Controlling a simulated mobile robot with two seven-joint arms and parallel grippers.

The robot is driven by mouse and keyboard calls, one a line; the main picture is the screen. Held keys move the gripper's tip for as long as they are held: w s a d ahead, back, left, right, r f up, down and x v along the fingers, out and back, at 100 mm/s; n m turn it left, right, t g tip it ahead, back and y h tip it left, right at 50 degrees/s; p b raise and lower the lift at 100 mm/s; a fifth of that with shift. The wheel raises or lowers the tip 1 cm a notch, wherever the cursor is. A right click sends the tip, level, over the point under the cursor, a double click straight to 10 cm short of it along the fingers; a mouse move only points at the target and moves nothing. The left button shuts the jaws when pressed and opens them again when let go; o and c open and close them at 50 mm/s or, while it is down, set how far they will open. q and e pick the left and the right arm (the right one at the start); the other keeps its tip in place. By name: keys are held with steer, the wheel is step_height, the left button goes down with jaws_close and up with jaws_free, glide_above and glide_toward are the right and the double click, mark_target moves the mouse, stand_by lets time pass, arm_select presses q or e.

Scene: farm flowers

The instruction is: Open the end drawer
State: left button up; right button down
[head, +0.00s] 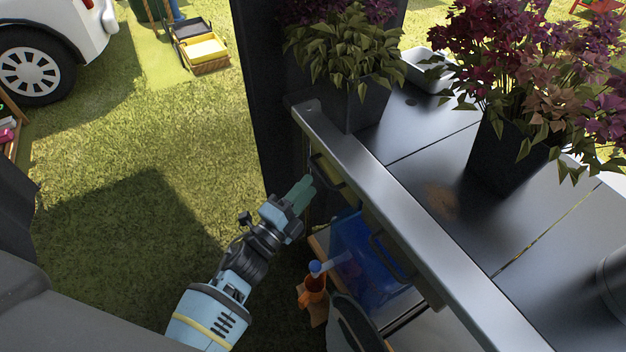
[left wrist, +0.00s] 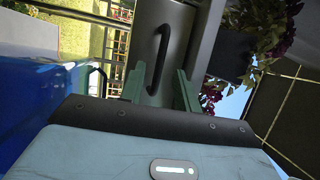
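The end drawer (head: 349,192) sits under the far end of the dark table, its front seen steeply from above. Its dark bar handle (head: 326,173) is on the front. In the left wrist view, the handle (left wrist: 160,57) stands upright on a grey drawer front (left wrist: 178,45). My left gripper (head: 301,194) is just left of the drawer front in the head view. The drawer looks shut. My right gripper is not in view.
A second drawer handle (head: 388,257) is nearer along the table (head: 425,160). Potted flowers (head: 345,60) stand on top. Below are a blue bin (head: 362,262) and an orange spray bottle (head: 313,290). A dark post (head: 268,85) rises by the table end. Grass to the left is open.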

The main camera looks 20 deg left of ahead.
arm_select(q)
steer(key=x, duration=0.3)
steer(key=shift+w, duration=0.1)
jaws_close()
